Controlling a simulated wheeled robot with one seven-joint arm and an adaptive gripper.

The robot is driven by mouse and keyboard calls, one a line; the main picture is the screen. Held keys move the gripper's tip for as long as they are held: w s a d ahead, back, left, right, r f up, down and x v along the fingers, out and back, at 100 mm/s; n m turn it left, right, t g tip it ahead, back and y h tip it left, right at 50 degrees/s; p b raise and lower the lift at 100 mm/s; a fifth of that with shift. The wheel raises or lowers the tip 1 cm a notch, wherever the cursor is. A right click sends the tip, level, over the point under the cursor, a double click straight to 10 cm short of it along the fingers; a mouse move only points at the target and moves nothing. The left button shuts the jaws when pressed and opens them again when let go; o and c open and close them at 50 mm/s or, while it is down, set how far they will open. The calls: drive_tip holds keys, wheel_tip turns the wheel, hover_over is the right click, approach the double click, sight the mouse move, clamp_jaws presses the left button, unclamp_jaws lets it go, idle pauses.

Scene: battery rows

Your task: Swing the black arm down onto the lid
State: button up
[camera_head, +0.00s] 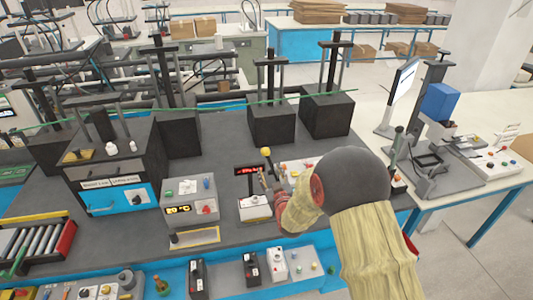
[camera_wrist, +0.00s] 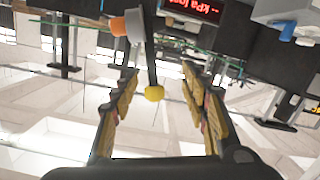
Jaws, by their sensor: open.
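The black arm (camera_wrist: 151,55) ends in a yellow ball knob (camera_wrist: 154,93). In the wrist view it passes between the two fingers of my gripper (camera_wrist: 160,74). The fingers are open, with a gap on both sides of the knob. In the head view the yellow knob (camera_head: 266,152) is at the top of the arm, just above my gripper (camera_head: 268,183), so the arm is raised. My wrist hides much of the device behind it. A grey part with an orange end (camera_wrist: 122,25) is beside the arm in the wrist view. I cannot make out the lid clearly.
A red-lit display (camera_head: 248,170) stands behind my gripper. A white box (camera_head: 255,207) and a grey control box with yellow digits (camera_head: 190,202) are to its left. Black blocks with posts (camera_head: 326,110) stand behind. The dark bench top is clear around the back middle.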

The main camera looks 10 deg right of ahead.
sight(267, 155)
drive_tip(key=r, duration=0.2)
drive_tip(key=r+t, duration=0.1)
drive_tip(key=shift+w+r+t, duration=0.3)
drive_tip(key=shift+w+r, duration=0.05)
drive_tip(key=shift+w, duration=0.05)
drive_tip(key=w+p, duration=0.1)
drive_tip(key=w, duration=0.6)
drive_tip(key=shift+w, duration=0.15)
drive_tip(key=c, duration=0.3)
drive_tip(key=c, duration=0.8)
clamp_jaws()
